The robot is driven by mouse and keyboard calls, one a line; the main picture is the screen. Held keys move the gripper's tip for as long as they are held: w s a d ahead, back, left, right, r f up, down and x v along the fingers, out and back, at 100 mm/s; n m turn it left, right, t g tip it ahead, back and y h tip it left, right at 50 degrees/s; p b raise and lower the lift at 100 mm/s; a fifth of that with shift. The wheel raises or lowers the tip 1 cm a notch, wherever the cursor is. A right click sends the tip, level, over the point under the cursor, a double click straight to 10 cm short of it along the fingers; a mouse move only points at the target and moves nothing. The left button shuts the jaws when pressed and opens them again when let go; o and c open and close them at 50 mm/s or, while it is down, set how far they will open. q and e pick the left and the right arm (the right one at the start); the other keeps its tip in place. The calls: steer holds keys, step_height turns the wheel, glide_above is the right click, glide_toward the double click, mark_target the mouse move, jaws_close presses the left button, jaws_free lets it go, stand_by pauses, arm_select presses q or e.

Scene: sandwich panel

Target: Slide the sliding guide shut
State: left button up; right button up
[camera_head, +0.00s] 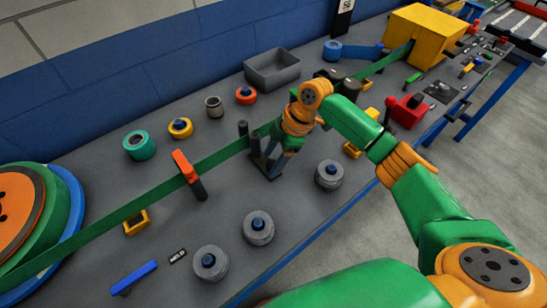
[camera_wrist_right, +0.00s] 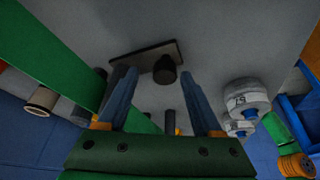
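What looks like the sliding guide is a dark plate (camera_wrist_right: 140,62) with a round black knob (camera_wrist_right: 166,70), seen in the right wrist view beside a green strip (camera_wrist_right: 50,55). My right gripper (camera_wrist_right: 160,80) is open, with its blue fingers apart and the knob appearing between their tips. I cannot tell whether they touch it. In the head view my right gripper (camera_head: 276,163) points down over the dark guide base (camera_head: 258,160) beside the strip (camera_head: 225,153) and partly hides it. A dark post (camera_head: 243,130) stands across the strip. My left gripper is not in view.
An orange-topped lever (camera_head: 186,167) stands at the strip left of the guide. Grey rollers (camera_head: 258,228) stand near the front edge. A grey bin (camera_head: 272,70), tape rolls (camera_head: 139,145) and a yellow box (camera_head: 418,38) lie further back. A large green reel (camera_head: 58,205) is at left.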

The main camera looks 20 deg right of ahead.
steer(key=b+v, duration=0.1)
steer(key=v, duration=0.6)
stand_by(0.3)
